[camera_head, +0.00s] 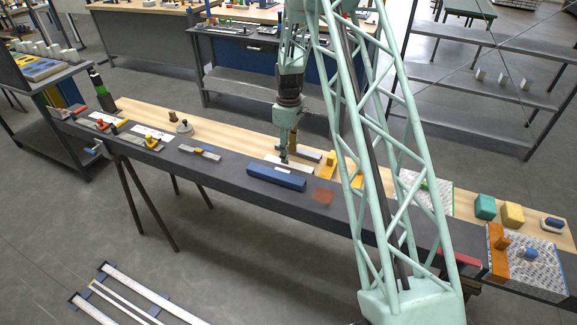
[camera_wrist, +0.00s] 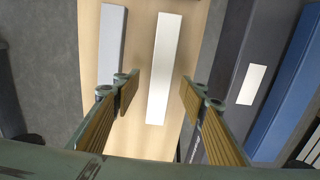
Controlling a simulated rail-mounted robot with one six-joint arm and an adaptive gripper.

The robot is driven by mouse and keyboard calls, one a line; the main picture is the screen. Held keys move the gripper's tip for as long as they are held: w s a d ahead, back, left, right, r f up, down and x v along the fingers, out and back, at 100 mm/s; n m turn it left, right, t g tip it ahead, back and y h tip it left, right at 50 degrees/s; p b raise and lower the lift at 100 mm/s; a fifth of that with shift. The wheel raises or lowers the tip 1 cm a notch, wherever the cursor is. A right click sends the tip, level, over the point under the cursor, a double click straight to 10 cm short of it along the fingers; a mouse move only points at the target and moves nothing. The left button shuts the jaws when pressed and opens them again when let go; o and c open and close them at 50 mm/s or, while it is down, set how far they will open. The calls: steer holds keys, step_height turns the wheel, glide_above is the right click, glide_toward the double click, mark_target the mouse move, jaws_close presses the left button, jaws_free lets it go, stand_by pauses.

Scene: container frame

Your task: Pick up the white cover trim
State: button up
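The white cover trim (camera_wrist: 165,62) is a long flat white bar lying on the light wooden bench top in the wrist view. In the head view it is a pale strip (camera_head: 289,167) beneath my gripper (camera_head: 285,156), partly hidden by it. In the wrist view my gripper (camera_wrist: 160,90) is open, with one finger on each side of the trim's near part. Neither finger visibly touches it. I cannot tell the exact height of the fingertips above the bench.
A light grey bar (camera_wrist: 112,45) lies left of the trim, close to the left finger. A blue block (camera_head: 276,178) sits at the dark front edge (camera_head: 225,176). Yellow parts (camera_head: 328,165) stand to the right. Bare wood lies to the left.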

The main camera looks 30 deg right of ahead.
steer(key=shift+s+a+f, duration=0.1)
steer(key=shift+a+f, duration=0.05)
steer(key=shift+f, duration=2.25)
steer(key=shift+c, duration=0.4)
steer(key=c, duration=0.9)
steer(key=shift+r, duration=0.15)
steer(key=shift+r, duration=4.85)
